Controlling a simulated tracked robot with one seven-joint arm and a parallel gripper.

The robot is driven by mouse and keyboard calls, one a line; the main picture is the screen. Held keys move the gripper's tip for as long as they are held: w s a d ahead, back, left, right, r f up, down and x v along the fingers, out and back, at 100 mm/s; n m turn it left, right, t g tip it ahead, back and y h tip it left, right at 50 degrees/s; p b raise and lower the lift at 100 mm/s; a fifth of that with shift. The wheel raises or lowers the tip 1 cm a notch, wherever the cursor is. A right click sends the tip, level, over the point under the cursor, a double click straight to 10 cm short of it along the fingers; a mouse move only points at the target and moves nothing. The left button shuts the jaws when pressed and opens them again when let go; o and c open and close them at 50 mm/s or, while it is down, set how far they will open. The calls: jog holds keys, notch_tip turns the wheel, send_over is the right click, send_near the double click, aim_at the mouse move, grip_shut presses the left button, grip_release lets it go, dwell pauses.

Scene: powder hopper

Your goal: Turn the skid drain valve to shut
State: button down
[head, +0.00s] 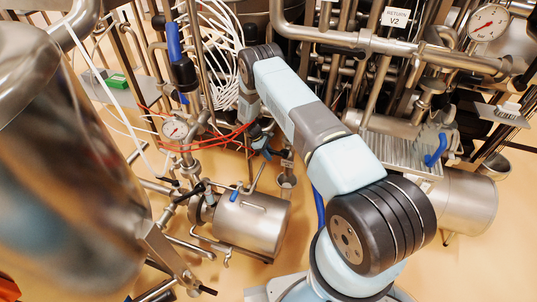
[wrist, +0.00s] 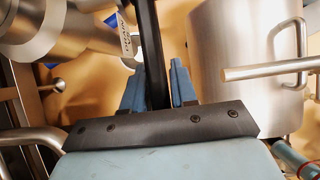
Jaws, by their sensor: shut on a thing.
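In the wrist view my gripper (wrist: 158,70) has its two blue fingers on either side of a long black lever (wrist: 149,28), shut on it. The lever runs up out of the top of that view, and its lower end is hidden behind the gripper's dark front plate. It appears to be the drain valve's handle, but the valve body cannot be made out clearly. In the head view my gripper (head: 264,150) is small and low among the pipes, left of my forearm; the lever in it cannot be told apart there.
A steel pipe fitting (wrist: 85,28) with a small tag (wrist: 131,45) lies left of the lever. A steel vessel (wrist: 245,50) with bar handles stands close on the right. In the head view, red cables (head: 215,138), a gauge (head: 176,128) and a horizontal tank (head: 252,222) crowd the gripper.

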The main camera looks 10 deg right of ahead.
jog(key=shift+d+f, duration=0.1)
jog(key=shift+d, duration=0.15)
jog(key=c, duration=1.2)
grip_release()
jog(key=shift+f, duration=0.1)
jog(key=shift+o, duration=1.1)
jog(key=shift+a, duration=0.1)
jog(key=v, duration=1.3)
jog(key=shift+r, duration=0.35)
jog(key=shift+w+a, duration=0.1)
